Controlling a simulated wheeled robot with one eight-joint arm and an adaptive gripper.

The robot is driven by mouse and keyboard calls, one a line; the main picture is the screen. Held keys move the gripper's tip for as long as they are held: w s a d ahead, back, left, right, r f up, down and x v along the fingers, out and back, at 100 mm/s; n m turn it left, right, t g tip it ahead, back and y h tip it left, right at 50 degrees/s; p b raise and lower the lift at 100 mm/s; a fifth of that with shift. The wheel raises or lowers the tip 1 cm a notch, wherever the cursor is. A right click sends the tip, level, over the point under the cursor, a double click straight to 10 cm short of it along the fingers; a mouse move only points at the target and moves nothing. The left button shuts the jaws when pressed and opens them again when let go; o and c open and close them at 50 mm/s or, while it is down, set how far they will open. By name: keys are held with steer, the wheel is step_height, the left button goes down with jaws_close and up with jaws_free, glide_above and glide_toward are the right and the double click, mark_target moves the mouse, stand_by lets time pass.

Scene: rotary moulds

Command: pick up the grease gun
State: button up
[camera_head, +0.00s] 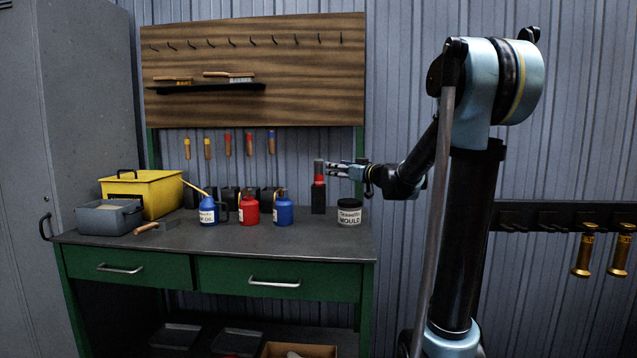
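No thing in view is clearly marked as the grease gun. An upright black tool with a red collar and a grey top (318,194) stands on the green workbench (190,240), towards its right back. Two yellow-brass cylinders (584,254) (621,250) hang from a dark rack at the far right; their lettering is too small to read. My gripper (330,170) points left, just right of the upright tool's grey top and at its height. Its fingers look apart and empty; whether they touch the tool is hard to tell.
Left to right on the bench are a grey box (108,218), a yellow toolbox (152,192), a brush, blue (208,212), red (249,210) and blue (284,210) oil cans, and a tub marked MOULD (349,212). The rack (560,216) is right of my arm.

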mark_target(322, 166)
steer(key=x, duration=0.5)
steer(key=shift+w, duration=0.2)
steer(key=shift+x, duration=3.2)
steer(key=shift+s+a, duration=0.15)
steer(key=c, duration=1.2)
